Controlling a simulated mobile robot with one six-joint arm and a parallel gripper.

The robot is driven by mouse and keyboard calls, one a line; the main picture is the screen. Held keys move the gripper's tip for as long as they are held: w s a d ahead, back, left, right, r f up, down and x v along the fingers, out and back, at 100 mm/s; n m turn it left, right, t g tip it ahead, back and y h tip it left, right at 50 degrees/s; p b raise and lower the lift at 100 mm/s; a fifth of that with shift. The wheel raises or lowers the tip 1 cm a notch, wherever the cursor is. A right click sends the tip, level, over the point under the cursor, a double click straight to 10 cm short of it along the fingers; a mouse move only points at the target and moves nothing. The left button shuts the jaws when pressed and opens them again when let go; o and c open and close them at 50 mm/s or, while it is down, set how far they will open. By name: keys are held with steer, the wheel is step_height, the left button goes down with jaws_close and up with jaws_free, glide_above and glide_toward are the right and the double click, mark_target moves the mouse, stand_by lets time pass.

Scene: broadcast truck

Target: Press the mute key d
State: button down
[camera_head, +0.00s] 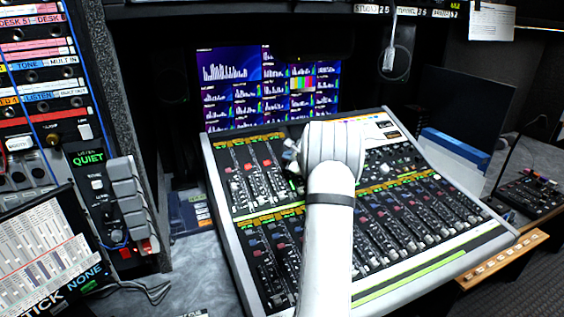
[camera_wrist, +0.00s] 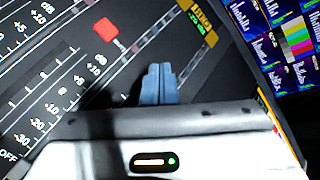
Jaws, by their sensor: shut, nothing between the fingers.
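The mixing desk (camera_head: 222,170) lies tilted in the middle of the head view, with rows of faders and small coloured keys. My gripper (camera_head: 291,158) is over its upper half, mostly hidden behind my white wrist. In the wrist view my gripper (camera_wrist: 159,70) shows as two blue-grey fingertips side by side, shut and empty, above the dark panel. A red key or cap (camera_wrist: 106,29) is on the panel, left of and beyond the fingertips, apart from them. No key can be read as mute key d. I cannot tell whether the fingertips touch the panel.
A screen with meters and colour bars (camera_head: 230,100) stands behind the desk; it also shows in the wrist view (camera_wrist: 272,76). A rack with cables (camera_head: 45,75) is at the left. A blue box (camera_head: 455,146) and a small black controller (camera_head: 530,193) are at the right.

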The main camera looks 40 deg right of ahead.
steer(key=shift+r, duration=0.1)
steer(key=shift+s+a+r, duration=0.1)
steer(key=shift+s+r, duration=0.25)
steer(key=shift+r, duration=0.35)
steer(key=r, duration=0.1)
steer(key=s+r+p, duration=0.1)
steer(key=r, duration=0.1)
steer(key=s+r, duration=0.1)
steer(key=r, duration=0.1)
steer(key=shift+s+a+r+p, duration=0.1)
steer(key=shift+a+r+p, duration=0.15)
steer(key=shift+p, duration=0.05)
stand_by(0.6)
